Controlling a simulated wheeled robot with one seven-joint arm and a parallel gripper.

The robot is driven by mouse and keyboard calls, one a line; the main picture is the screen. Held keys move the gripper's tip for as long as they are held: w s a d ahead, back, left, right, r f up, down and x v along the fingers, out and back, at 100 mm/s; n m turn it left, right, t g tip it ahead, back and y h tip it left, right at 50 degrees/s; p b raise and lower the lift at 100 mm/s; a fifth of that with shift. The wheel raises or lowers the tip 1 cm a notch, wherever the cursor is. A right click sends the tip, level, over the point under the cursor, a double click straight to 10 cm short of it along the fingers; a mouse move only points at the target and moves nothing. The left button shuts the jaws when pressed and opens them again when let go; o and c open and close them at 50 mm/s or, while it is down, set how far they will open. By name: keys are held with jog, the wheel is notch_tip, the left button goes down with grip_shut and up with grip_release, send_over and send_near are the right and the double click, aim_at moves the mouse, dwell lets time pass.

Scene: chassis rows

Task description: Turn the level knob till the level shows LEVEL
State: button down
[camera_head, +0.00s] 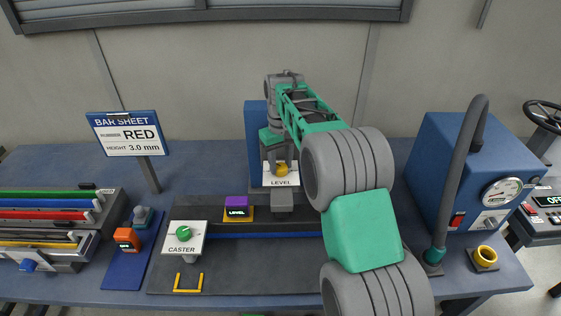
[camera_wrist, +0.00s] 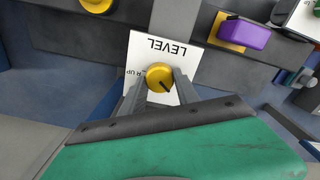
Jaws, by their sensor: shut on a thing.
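The level knob (camera_head: 281,170) is yellow and round, on a white plate marked LEVEL (camera_head: 281,182). It also shows in the wrist view (camera_wrist: 158,76), with a dark pointer mark toward its lower right. My gripper (camera_wrist: 157,86) is shut on this knob, one finger on each side of it. In the head view my gripper (camera_head: 279,159) comes down on the knob from above, partly hidden by my arm. The level (camera_head: 237,208) is a purple-topped block on a yellow base, left of the plate. Its dark display reads LEVEL in green in the head view.
A CASTER plate (camera_head: 184,237) with a green knob stands left of the level. Coloured bars lie on a rack (camera_head: 50,228) at far left, near a BAR SHEET sign (camera_head: 127,133). A blue machine (camera_head: 470,170) with a gauge stands at right. The grey bed's front is mostly clear.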

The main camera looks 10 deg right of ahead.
aim_at(281, 166)
jog(key=shift+n, duration=0.7)
jog(key=c, duration=0.9)
grip_release()
notch_tip(281, 166, up, 8)
jog(key=shift+f+b, duration=0.1)
jog(key=shift+b, duration=0.35)
